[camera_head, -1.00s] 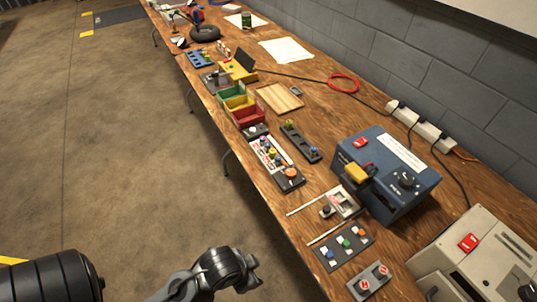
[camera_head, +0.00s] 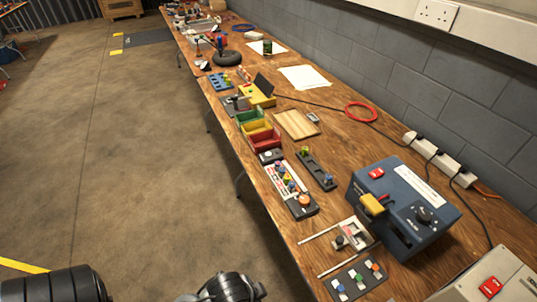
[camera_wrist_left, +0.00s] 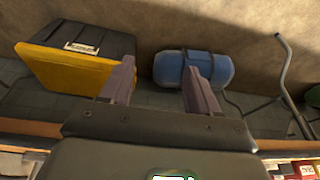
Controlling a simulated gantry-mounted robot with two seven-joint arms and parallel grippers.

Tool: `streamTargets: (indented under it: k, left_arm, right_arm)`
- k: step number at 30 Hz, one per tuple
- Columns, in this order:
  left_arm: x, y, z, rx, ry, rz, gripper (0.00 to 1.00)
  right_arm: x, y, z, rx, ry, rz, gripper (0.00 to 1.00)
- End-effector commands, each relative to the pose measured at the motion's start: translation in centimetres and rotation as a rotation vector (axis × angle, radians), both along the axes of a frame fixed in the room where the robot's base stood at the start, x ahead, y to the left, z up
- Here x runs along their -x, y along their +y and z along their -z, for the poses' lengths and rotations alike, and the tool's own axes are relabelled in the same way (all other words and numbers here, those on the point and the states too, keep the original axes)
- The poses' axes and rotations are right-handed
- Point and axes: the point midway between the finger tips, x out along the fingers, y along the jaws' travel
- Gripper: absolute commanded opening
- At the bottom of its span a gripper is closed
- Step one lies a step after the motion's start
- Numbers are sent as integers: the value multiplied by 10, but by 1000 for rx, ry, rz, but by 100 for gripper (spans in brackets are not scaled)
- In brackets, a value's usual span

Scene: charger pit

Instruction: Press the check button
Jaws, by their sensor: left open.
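Several button units lie on the wooden bench, and I cannot tell which one is the check button. A small dark box with a white round button (camera_head: 267,155) sits in front of the red bin. A panel (camera_head: 286,182) with coloured knobs lies nearer, with a large orange button (camera_head: 304,200) at its near end. A dark plate with white, green and orange-red buttons (camera_head: 356,281) lies at the near edge. My left gripper (camera_wrist_left: 159,65) is open and empty in the left wrist view, away from the buttons. My right gripper is not in view.
A blue box (camera_head: 402,208) with a red switch and a dial stands at the right of the bench (camera_head: 340,120). Green, yellow and red bins stand farther along. In the wrist view, a black and yellow case (camera_wrist_left: 70,62) and a blue cylinder (camera_wrist_left: 205,68) appear.

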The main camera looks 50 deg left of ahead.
Motion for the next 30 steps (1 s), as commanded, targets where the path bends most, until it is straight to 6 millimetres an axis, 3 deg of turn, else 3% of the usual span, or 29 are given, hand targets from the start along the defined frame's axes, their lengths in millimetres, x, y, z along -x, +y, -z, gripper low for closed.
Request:
streamTargets:
  k: [7,19,30]
  left_arm:
    - [0,0,0,0,0,0,60]
    - [0,0,0,0,0,0,0]
    - [0,0,0,0,-1,0,0]
  right_arm:
    - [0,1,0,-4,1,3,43]
    - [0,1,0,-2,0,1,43]
    - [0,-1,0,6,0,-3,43]
